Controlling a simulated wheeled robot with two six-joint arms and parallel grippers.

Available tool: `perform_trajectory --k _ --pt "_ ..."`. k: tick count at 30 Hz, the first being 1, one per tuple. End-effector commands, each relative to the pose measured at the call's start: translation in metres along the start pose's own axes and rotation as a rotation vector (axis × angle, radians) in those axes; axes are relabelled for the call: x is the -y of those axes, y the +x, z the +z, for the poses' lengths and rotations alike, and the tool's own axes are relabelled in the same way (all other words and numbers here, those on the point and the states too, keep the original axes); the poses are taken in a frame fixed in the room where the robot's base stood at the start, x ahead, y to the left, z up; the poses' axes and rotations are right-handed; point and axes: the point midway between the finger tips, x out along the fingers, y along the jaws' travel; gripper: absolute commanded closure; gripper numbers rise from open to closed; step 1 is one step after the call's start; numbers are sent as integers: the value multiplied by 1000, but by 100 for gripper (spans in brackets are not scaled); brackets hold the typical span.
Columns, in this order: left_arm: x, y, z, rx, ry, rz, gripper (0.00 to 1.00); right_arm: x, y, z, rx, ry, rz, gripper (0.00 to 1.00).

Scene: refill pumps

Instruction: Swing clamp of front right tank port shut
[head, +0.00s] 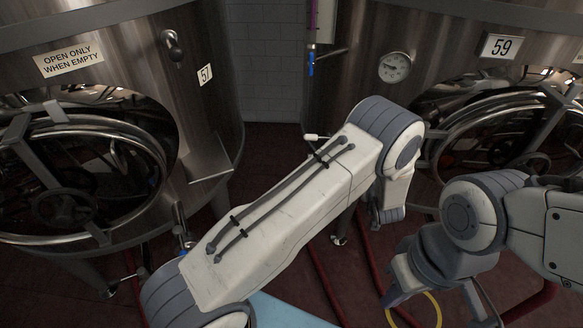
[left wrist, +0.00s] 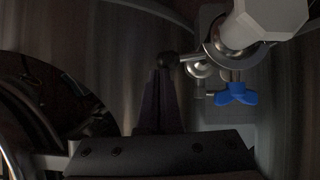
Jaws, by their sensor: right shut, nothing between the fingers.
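In the left wrist view a pale tank port (left wrist: 255,22) shows at upper right, with a metal clamp (left wrist: 218,48) around its neck. A blue wing nut (left wrist: 235,94) hangs below the clamp. A dark round knob (left wrist: 168,58) juts left from the clamp. My left gripper (left wrist: 160,78) has its dark fingers together, with the tips just below the knob; whether they touch it is unclear. The left gripper is hidden in the head view behind my arm. My right gripper (head: 482,306) is shut and empty at the lower right of the head view.
Steel tanks stand left, by plate 57 (head: 205,75), and right, by plate 59 (head: 501,47). Both have round front doors. A gauge (head: 395,67) sits on the right tank. Dark red hoses (head: 327,275) and a yellow ring (head: 432,312) show low down.

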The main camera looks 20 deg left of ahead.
Motion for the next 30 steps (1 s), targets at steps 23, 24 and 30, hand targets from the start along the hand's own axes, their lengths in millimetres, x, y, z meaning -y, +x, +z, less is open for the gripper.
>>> perform_trajectory --k 23,24,30 --pt "-2 -25 -31 0 -3 -2 100 2 -34 -2 0 0 0 100" --pt "-2 -31 -37 0 -4 -3 100 3 -41 -2 0 0 0 100" --pt "-5 -74 -29 -1 -3 0 100 2 -24 -1 0 0 0 100"
